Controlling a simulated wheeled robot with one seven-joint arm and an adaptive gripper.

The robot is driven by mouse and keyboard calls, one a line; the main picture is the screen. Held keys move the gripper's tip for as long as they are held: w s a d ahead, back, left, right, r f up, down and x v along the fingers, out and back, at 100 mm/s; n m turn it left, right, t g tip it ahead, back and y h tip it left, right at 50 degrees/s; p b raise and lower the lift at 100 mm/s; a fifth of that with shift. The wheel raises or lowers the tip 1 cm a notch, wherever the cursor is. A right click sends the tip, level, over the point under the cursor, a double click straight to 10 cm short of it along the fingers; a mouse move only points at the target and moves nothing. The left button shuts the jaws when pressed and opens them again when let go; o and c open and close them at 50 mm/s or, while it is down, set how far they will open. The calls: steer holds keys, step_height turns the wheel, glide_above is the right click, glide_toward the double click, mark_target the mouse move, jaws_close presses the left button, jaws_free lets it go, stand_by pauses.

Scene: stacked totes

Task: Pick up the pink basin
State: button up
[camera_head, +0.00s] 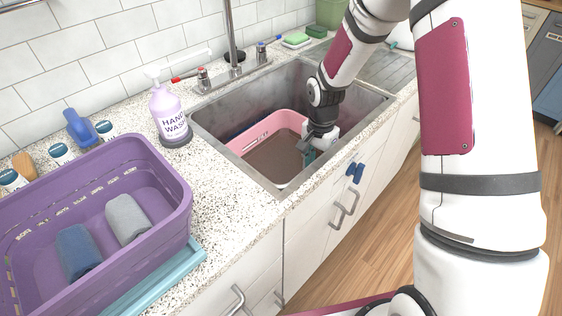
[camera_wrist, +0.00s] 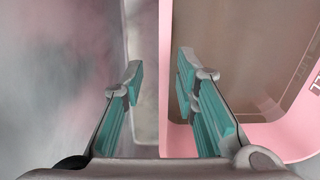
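The pink basin (camera_head: 278,124) sits inside the grey metal sink, with a brownish floor showing in it. In the wrist view its pink wall (camera_wrist: 165,75) runs upright through the middle. My gripper (camera_head: 309,156) reaches down into the sink at the basin's right side. In the wrist view my gripper (camera_wrist: 159,78) is open, with one teal-padded finger on each side of the wall. The right finger is over the basin's inside and the left finger is outside it. A gap shows between the pads and the wall. My gripper hides part of the basin's right side in the head view.
The sink (camera_head: 226,142) has a faucet (camera_head: 232,72) behind it. A hand wash bottle (camera_head: 168,112) stands at its left. A purple tote (camera_head: 165,173) with rolled cloths sits on a light-blue tray (camera_head: 160,278). Some speckled counter between tote and sink is clear.

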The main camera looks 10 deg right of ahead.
steer(key=shift+w+a+f, duration=0.1)
steer(key=shift+a+f, duration=0.05)
steer(key=shift+f, duration=0.75)
steer(key=shift+a+f, duration=0.2)
steer(key=shift+f, duration=0.7)
steer(key=shift+w+a+f, duration=0.1)
steer(key=shift+a+f, duration=0.05)
steer(key=shift+f, duration=0.75)
steer(key=shift+c, duration=0.2)
jaws_close()
steer(key=shift+w+r, duration=0.1)
steer(key=shift+r, duration=0.05)
